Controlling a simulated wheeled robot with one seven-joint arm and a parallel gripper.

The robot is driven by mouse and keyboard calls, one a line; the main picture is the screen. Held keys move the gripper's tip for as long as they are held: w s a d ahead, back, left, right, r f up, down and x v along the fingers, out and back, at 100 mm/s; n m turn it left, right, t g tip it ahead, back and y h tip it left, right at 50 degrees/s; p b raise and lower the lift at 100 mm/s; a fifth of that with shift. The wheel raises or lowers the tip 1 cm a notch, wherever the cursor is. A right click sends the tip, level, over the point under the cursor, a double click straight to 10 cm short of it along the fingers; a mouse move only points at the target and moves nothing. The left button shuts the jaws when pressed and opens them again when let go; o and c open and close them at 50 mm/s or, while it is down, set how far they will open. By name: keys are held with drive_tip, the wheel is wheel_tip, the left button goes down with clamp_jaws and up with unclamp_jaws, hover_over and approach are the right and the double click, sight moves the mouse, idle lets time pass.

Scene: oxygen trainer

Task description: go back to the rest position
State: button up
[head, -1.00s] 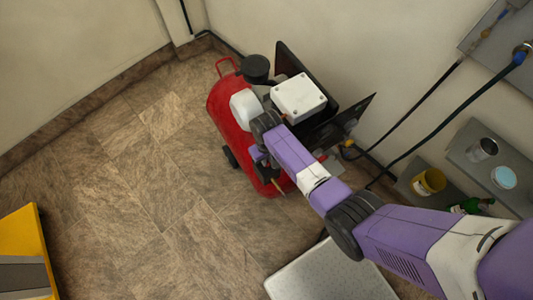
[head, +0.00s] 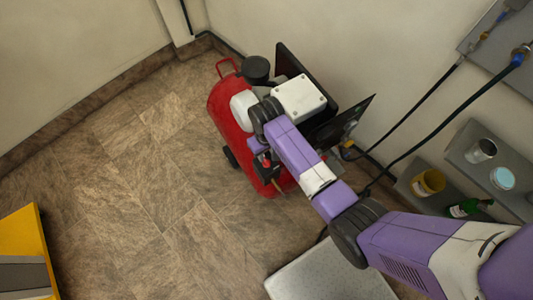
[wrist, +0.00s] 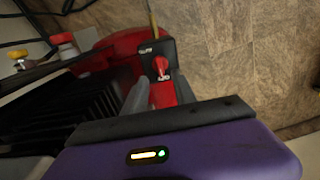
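The red compressor (head: 228,115) stands on the floor by the wall, with a white box (head: 299,97) beside its top. A black switch box (wrist: 152,52) with a red knob (wrist: 162,92) is on its side. The switch box also shows in the head view (head: 268,172). My gripper (wrist: 160,88) shows in the wrist view as two grey fingers spread apart, with the knob in the gap between them as seen from the wrist. Whether they touch it I cannot tell. In the head view my arm reaches over the compressor and hides my fingers.
A grey shelf (head: 468,158) at the right holds a metal can (head: 480,151), a yellow cup (head: 428,183) and a green bottle (head: 466,208). Black hoses run along the wall. A yellow object (head: 25,238) stands at far left. The tiled floor between is clear.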

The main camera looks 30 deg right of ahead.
drive_tip(key=shift+r, duration=0.7)
